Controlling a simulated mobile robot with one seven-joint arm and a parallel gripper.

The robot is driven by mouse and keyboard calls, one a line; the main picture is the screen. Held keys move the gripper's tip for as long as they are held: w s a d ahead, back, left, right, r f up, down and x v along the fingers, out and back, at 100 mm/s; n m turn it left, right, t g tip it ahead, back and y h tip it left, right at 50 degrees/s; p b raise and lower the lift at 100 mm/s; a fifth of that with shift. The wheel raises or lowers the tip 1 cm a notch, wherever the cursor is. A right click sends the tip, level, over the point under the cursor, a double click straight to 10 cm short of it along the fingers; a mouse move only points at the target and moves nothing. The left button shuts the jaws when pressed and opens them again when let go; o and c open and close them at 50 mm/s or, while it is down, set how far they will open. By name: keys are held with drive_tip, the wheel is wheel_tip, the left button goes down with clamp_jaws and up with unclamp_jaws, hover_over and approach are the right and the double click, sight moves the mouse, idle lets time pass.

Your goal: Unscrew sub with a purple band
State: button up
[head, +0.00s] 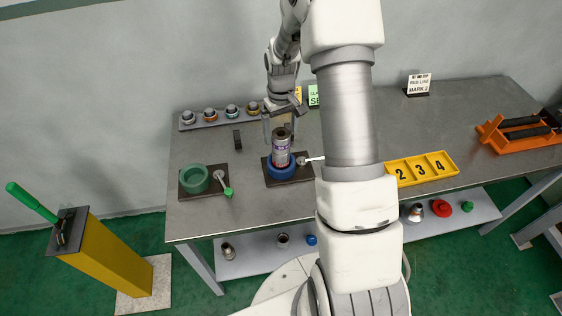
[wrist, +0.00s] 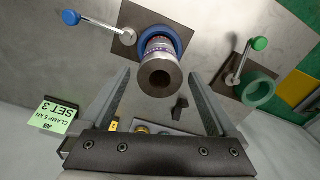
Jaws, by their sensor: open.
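The sub with a purple band (head: 282,151) stands upright in the blue vise (head: 281,173) on the table. It is a grey metal cylinder with a dark bored top and a narrow purple band. In the wrist view the sub (wrist: 159,76) rises from the blue ring, and the vise's blue-knobbed handle (wrist: 71,18) points to the upper left. My gripper (wrist: 163,80) is open, with one finger on each side of the sub near its top. In the head view my gripper (head: 281,122) is just above and behind the sub.
A green vise (head: 194,180) with a green-knobbed handle stands empty to the left. A rack (head: 218,118) of several fittings lies at the back left. A small black block (head: 237,140) lies nearby. A yellow numbered tray (head: 422,169) and an orange stand (head: 520,132) are to the right.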

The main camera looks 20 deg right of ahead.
drive_tip(key=m, duration=0.3)
drive_tip(key=shift+c, duration=0.3)
drive_tip(key=c, duration=1.4)
drive_tip(key=n+b, duration=0.1)
drive_tip(key=n, duration=0.2)
drive_tip(key=shift+n, duration=0.4)
drive_tip(key=n, duration=0.4)
drive_tip(key=n+p, duration=0.1)
drive_tip(key=n, duration=0.3)
drive_tip(key=shift+r, duration=0.1)
drive_tip(key=shift+n+p, duration=0.4)
drive_tip(key=shift+n, duration=0.7)
